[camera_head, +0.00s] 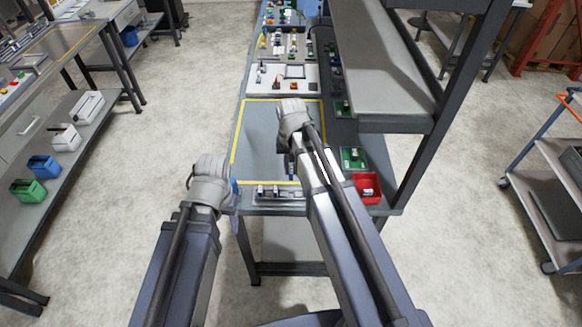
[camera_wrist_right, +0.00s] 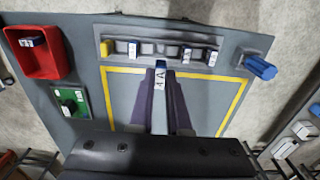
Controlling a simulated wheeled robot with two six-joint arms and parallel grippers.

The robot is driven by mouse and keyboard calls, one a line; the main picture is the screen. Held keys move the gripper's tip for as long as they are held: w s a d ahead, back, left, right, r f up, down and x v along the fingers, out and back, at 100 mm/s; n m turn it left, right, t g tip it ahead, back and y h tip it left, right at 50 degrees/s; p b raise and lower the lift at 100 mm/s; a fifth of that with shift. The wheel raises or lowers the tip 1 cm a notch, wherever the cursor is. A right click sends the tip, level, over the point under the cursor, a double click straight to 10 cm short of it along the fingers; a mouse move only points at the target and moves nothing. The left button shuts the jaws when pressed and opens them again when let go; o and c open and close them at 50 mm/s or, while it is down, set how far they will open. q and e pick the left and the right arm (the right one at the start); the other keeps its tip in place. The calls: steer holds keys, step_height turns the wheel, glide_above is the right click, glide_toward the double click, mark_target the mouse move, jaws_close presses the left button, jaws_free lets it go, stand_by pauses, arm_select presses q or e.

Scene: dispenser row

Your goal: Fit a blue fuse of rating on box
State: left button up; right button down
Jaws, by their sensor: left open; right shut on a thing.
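My right gripper (camera_wrist_right: 160,88) is shut on a fuse (camera_wrist_right: 160,77) with a blue end and a white label; the label's rating is not clearly readable. It holds the fuse over the yellow-outlined work area, close to the grey slotted tray (camera_wrist_right: 170,48). My left gripper (camera_head: 235,212) is open beside the table's left edge. A green board (camera_wrist_right: 72,102) carries a dark block.
A red bin (camera_wrist_right: 39,50) holds a labelled fuse, beside the green board. A grey shelf (camera_head: 385,65) overhangs the table's right side. The yellow-outlined area (camera_head: 262,135) is mostly clear.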

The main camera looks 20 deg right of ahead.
mark_target(291, 170)
steer(key=shift+r+p, duration=0.85)
stand_by(0.6)
steer(key=shift+r+p, duration=1.5)
steer(key=shift+r, duration=0.05)
steer(key=shift+f, duration=0.1)
